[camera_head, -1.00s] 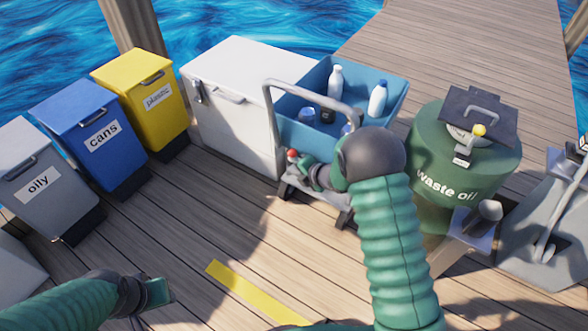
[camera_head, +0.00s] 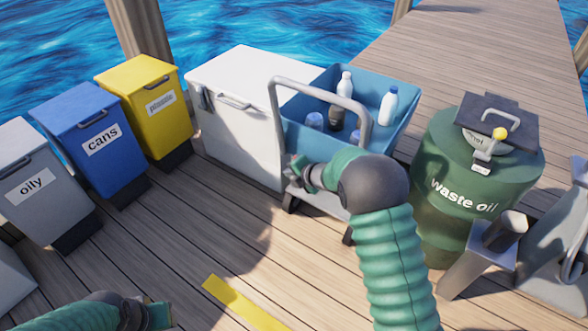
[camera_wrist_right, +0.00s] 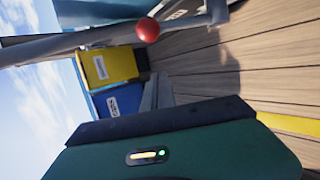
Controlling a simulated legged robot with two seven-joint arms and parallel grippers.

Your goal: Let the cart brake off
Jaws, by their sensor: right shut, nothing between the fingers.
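The blue cart (camera_head: 390,135) stands on the planks with a grey push handle (camera_head: 318,88) arching over its front. Its brake lever's red knob shows in the right wrist view (camera_wrist_right: 147,30), on a grey bar above my gripper's body. In the head view I cannot make out the knob; my right gripper seems to cover it. My right gripper (camera_head: 293,172) is shut and empty, low at the cart's front left by the handle's foot. Whether it touches the lever cannot be told. My left gripper (camera_head: 158,314) is at the bottom edge, partly cut off; its jaws are unclear.
Several bottles and jars stand in the cart. A white chest (camera_head: 240,130) is close at its left, beyond it yellow (camera_head: 148,120), blue (camera_head: 105,160) and grey (camera_head: 40,200) bins. A green waste oil drum (camera_head: 470,190) stands right. The planks in front are mostly clear, with a yellow strip (camera_head: 240,302).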

